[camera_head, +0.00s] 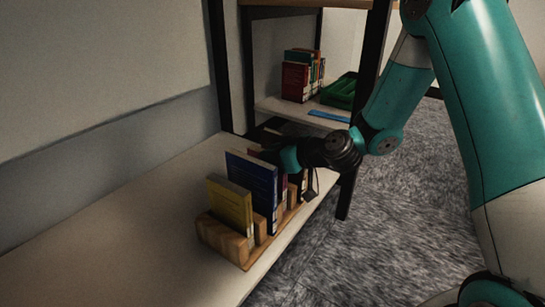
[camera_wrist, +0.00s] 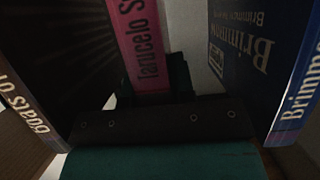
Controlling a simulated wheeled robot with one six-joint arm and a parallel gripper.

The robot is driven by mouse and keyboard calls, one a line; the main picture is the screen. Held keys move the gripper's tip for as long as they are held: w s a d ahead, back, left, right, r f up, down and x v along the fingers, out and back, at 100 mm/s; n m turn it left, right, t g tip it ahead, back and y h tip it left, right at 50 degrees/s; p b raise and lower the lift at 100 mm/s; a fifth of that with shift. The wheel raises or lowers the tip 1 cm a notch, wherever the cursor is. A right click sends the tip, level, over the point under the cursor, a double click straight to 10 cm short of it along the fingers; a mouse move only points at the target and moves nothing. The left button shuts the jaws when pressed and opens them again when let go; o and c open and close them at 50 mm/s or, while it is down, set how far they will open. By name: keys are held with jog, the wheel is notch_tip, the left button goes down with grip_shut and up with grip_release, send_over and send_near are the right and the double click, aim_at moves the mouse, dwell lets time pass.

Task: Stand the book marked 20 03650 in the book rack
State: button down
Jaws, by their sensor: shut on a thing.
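The wooden book rack (camera_head: 237,250) stands on the pale shelf in the head view, with books upright in it. My gripper (camera_wrist: 155,92) is shut on a pink book (camera_wrist: 139,40), whose spine reads "Tarucelo S…" in the wrist view. In the head view my gripper (camera_head: 280,159) is at the rack's far part, and the held book shows only as a reddish strip (camera_head: 284,188) beside the blue book. The book's lower end is hidden, so I cannot tell whether it rests in the rack. No mark 20 03650 is readable.
A yellow book (camera_head: 230,208) and a blue book (camera_head: 252,187) stand in the rack's near part. The wrist view shows blue "Brimmow" (camera_wrist: 258,70) at right and dark "Boats of" (camera_wrist: 28,112) at left.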

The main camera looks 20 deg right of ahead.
jog(key=shift+f+b, duration=0.2)
jog(key=shift+b, duration=0.1)
jog(key=c, duration=1)
grip_release()
jog(key=shift+o, duration=0.2)
jog(key=shift+r, duration=0.15)
jog(key=shift+r+p, duration=0.25)
jog(key=shift+p, duration=0.25)
jog(key=b+v, duration=0.2)
jog(key=v, duration=0.9)
jog(key=s+a+r+n+g, duration=0.2)
jog(key=s+a+g, duration=0.5)
jog(key=s+a, duration=0.3)
jog(key=s+r+m+g+h, duration=0.1)
jog(key=s+m+g+h, duration=0.1)
jog(key=s, duration=1)
jog(key=shift+s+a+r+g+h, duration=0.3)
jog(key=shift+s+r+g+h, duration=0.1)
jog(key=shift+g+h, duration=0.55)
